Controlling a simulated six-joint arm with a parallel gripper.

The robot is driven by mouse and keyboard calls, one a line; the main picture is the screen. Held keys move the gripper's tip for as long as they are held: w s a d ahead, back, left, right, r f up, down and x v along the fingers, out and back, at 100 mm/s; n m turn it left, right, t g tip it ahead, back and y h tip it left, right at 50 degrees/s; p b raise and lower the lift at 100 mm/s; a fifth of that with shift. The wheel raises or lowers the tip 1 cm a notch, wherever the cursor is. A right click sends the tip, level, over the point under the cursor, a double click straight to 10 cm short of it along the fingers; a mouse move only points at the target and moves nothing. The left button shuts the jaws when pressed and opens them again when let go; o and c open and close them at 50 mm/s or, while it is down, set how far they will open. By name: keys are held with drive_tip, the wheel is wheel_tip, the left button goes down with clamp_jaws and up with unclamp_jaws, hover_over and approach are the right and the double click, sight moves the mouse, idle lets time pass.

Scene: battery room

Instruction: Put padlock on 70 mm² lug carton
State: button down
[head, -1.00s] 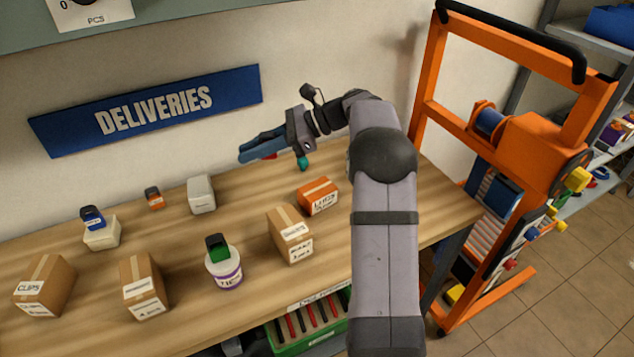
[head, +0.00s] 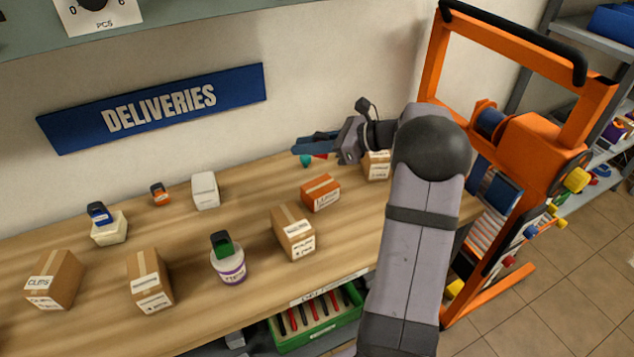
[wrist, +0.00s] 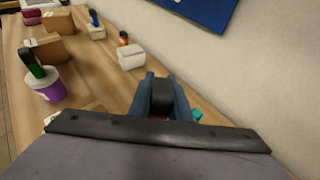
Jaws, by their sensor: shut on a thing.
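My gripper (head: 300,146) has its blue fingers shut on a red padlock (head: 320,156) with a black shackle, held above the back of the bench. In the wrist view the padlock's dark shackle (wrist: 162,95) shows between the fingers; most of its body is hidden. An orange carton (head: 321,193) with a white label lies below my gripper. A brown carton (head: 377,167) stands at the right, partly behind my arm. Another brown carton (head: 294,232) stands in the middle. I cannot read a 70 mm² marking on any of them.
A green padlock (head: 222,244) sits on a white and purple tub (head: 230,268). A blue padlock (head: 99,213) sits on a cream box (head: 110,232). An orange padlock (head: 159,194), a white box (head: 205,191) and a teal item (head: 306,161) are farther back. Two cartons stand at front left.

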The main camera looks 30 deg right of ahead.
drive_tip(key=shift+f+p, duration=0.8)
drive_tip(key=shift+f, duration=4)
drive_tip(key=shift+f, duration=0.2)
drive_tip(key=c, duration=1.6)
unclamp_jaws()
drive_tip(key=shift+c, duration=0.2)
drive_tip(key=shift+r, duration=0.2)
drive_tip(key=b+v, duration=0.3)
drive_tip(key=v, duration=0.9)
